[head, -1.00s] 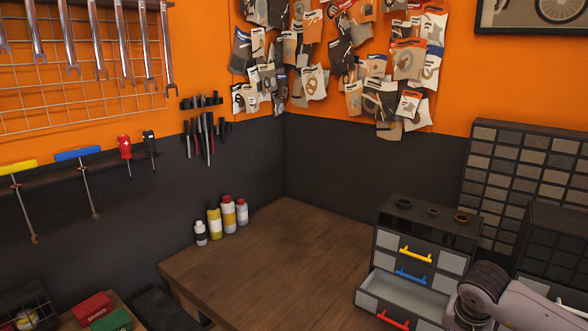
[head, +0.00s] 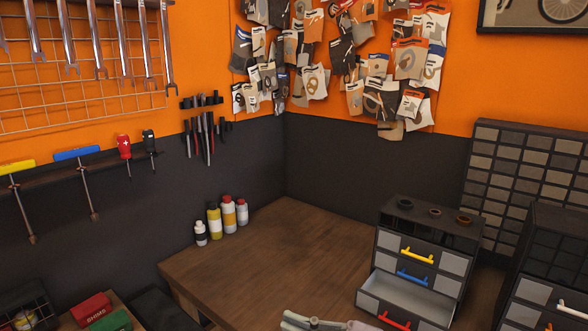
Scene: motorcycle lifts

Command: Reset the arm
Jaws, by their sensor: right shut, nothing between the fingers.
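My right gripper (head: 300,321) shows at the bottom edge of the head view, in front of the wooden bench. Its pale fingers are shut and empty, and the rest of it is cut off by the frame. It is to the left of the small drawer cabinet (head: 441,241). The cabinet's bottom drawer (head: 410,296), with a red handle, is pulled open and looks empty. The drawers with the yellow and blue handles are shut. My left gripper is not in view.
The wooden bench top (head: 290,250) is clear in the middle. Several small bottles (head: 228,214) stand at its back left. More drawer units (head: 523,185) stand at the right. Tools and parts bags (head: 310,82) hang on the walls.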

